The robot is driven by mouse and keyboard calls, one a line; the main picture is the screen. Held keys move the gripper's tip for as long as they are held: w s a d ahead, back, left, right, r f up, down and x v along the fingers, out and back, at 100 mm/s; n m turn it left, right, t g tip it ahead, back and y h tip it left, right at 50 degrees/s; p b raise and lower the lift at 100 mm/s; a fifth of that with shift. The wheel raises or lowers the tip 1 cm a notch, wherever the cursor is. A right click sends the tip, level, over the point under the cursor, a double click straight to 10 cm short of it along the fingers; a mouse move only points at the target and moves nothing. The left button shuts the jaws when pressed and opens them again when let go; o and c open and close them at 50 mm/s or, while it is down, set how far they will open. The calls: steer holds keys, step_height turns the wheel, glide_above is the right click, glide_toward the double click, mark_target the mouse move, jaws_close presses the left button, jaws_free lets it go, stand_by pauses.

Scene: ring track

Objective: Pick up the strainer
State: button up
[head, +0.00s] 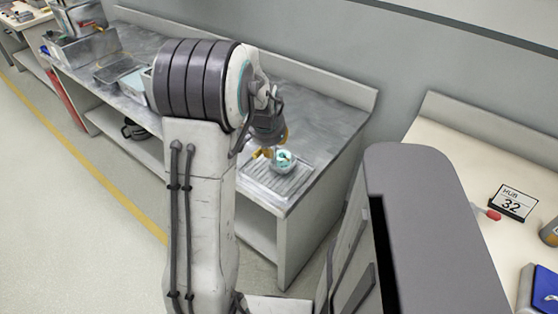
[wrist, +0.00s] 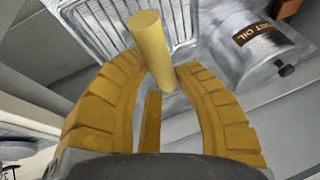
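My gripper (wrist: 160,68) has yellow segmented fingers, and in the wrist view their tips lie on either side of a pale yellow cylinder (wrist: 152,45). The cylinder may be the strainer's handle, but no mesh or bowl shows on it there. I cannot tell whether the tips touch it. In the head view my gripper (head: 271,146) is low over the steel bench, beside a small white and teal round bowl-like thing (head: 286,162). That thing is too small to name surely as the strainer, and my gripper partly hides it.
The round thing is on a ribbed drainboard (head: 280,186), whose ribs also show in the wrist view (wrist: 95,22). A labelled silver container (wrist: 235,50) is close by on the right. Trays (head: 118,70) stand farther left on the bench. A second bench (head: 470,150) is at right.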

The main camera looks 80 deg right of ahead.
jaws_close()
steer(key=shift+d+r, duration=0.1)
steer(key=shift+r, duration=0.05)
